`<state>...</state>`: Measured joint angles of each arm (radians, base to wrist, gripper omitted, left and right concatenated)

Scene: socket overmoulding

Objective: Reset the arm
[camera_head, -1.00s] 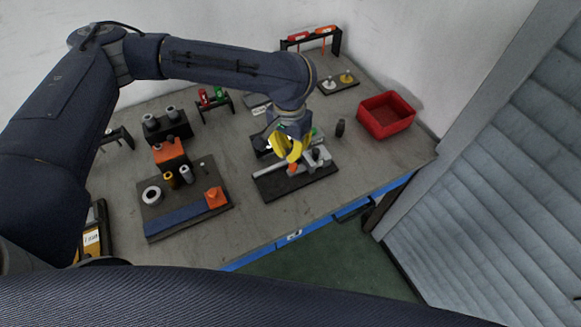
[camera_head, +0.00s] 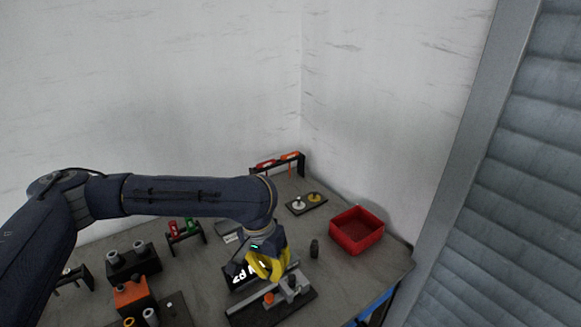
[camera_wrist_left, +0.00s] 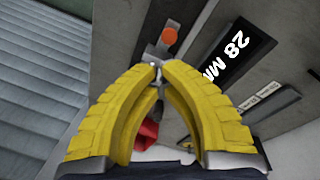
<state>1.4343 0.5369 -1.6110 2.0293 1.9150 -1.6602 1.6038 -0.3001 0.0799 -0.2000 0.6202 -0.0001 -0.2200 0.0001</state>
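My left gripper (camera_head: 268,278) has yellow curved fingers and hangs over the dark fixture plate (camera_head: 308,305) with its grey clamp and an orange knob (camera_head: 268,298). In the left wrist view, the tips of my left gripper (camera_wrist_left: 157,68) nearly meet. A small metallic bit shows at the tips; I cannot tell whether it is between them or behind them. The orange knob (camera_wrist_left: 169,36) shows just beyond the tips. No larger object is in the fingers. My right gripper is not in view.
A black display (camera_head: 240,275) reads 28 MM in the wrist view. An orange block (camera_head: 133,297) and racks stand at left. A wall and a shutter bound the bench.

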